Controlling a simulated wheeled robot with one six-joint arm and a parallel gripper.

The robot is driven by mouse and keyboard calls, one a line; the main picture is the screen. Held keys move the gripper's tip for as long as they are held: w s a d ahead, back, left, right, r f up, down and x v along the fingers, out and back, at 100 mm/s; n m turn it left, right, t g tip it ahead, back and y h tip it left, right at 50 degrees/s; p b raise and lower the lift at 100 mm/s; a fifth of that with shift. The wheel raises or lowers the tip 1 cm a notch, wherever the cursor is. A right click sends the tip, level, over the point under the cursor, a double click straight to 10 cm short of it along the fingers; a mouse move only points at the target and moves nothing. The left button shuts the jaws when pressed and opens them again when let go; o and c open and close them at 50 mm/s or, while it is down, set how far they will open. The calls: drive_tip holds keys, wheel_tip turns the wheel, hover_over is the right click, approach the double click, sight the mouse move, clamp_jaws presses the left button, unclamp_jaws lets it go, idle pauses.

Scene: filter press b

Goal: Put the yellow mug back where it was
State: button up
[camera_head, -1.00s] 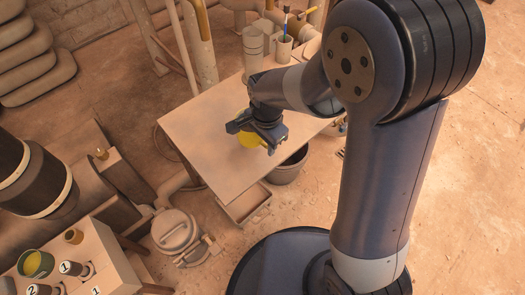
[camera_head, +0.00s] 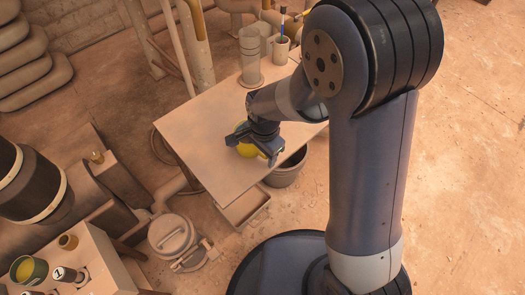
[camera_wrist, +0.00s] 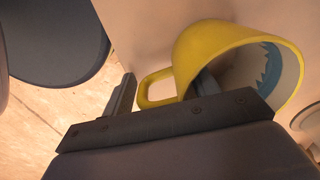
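The yellow mug (camera_head: 246,149) is on the wooden table (camera_head: 200,135), partly hidden by my gripper (camera_head: 261,148). In the wrist view the mug (camera_wrist: 222,43) shows its handle on the left and its pale inside, with a blue jagged pattern, on the right. My gripper (camera_wrist: 165,90) is at the mug with its fingers apart. One finger is outside, left of the handle; a dark shape like the other finger shows inside the mug's mouth. The handle and near wall lie between them. Firm contact cannot be seen.
A clear cylinder (camera_head: 250,68) and a cup with brushes (camera_head: 281,48) stand at the table's back. A dark bucket (camera_head: 287,170) is beside the table. The table's left part is bare.

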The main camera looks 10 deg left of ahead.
drive_tip(key=shift+o, duration=0.3)
drive_tip(key=r+p, duration=0.1)
drive_tip(key=r, duration=0.5)
drive_tip(key=r+p, duration=0.2)
drive_tip(key=r, duration=0.4)
drive_tip(key=shift+s+d+r+p, duration=0.15)
drive_tip(key=shift+d+r+p, duration=0.05)
drive_tip(key=shift+p, duration=0.1)
drive_tip(key=shift+f, duration=0.15)
drive_tip(key=f+b, duration=0.3)
drive_tip(key=f, duration=0.9)
drive_tip(key=shift+a, duration=0.2)
drive_tip(key=shift+r+p, duration=0.4)
drive_tip(key=shift+r, duration=1.55)
drive_tip(key=shift+f, duration=0.1)
